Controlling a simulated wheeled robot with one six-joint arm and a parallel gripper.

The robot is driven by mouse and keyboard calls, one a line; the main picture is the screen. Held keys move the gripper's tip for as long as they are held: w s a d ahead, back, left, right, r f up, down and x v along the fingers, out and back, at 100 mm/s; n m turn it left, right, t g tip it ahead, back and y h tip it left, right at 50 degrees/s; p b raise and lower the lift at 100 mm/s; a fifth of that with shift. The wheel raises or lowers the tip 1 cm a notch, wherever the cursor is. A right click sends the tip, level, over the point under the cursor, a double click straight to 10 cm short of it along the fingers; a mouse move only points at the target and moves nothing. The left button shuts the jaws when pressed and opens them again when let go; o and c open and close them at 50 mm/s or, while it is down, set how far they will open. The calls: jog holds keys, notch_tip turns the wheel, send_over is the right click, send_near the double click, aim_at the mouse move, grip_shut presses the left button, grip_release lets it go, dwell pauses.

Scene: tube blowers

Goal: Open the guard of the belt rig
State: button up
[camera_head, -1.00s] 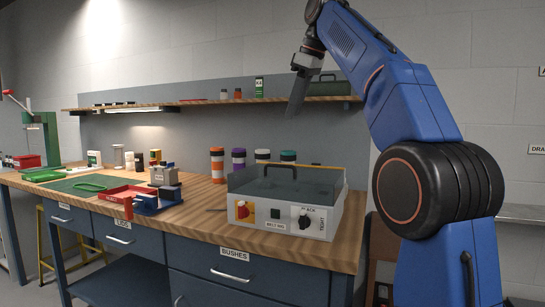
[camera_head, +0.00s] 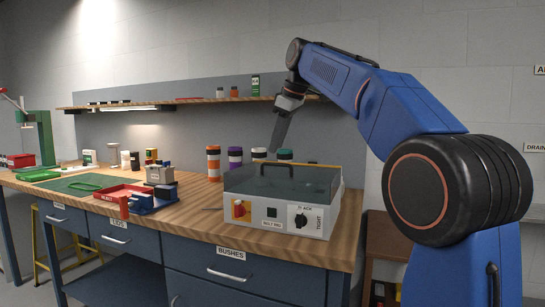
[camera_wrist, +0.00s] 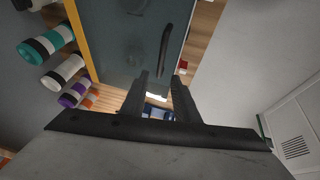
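The belt rig (camera_head: 275,214) is a pale box at the right end of the bench. Its guard (camera_head: 250,182), a dark see-through cover, lies closed on top, with a black bar handle (camera_head: 290,166). My gripper (camera_head: 276,147) points down just above the guard, near the handle, apparently apart from it. In the wrist view the guard (camera_wrist: 118,45) fills the upper middle, and the handle (camera_wrist: 165,50) lies ahead of my gripper (camera_wrist: 161,82). The two fingers are apart with nothing between them. A yellow strip (camera_wrist: 80,40) runs along one guard edge.
Several tubs with coloured bands, one orange (camera_head: 213,163), stand behind the rig. A red tray (camera_head: 120,195) and a blue fixture (camera_head: 150,203) lie to its left. A shelf (camera_head: 180,103) runs along the back. The bench's front strip is clear.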

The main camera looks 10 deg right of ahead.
send_over(272, 176)
jog(key=shift+w+d+f, duration=0.1)
jog(key=shift+w+f, duration=0.05)
jog(key=shift+f, duration=1.05)
jog(key=shift+w+d+f, duration=0.1)
jog(key=shift+w+f, duration=0.05)
jog(key=shift+f, duration=1.05)
grip_shut()
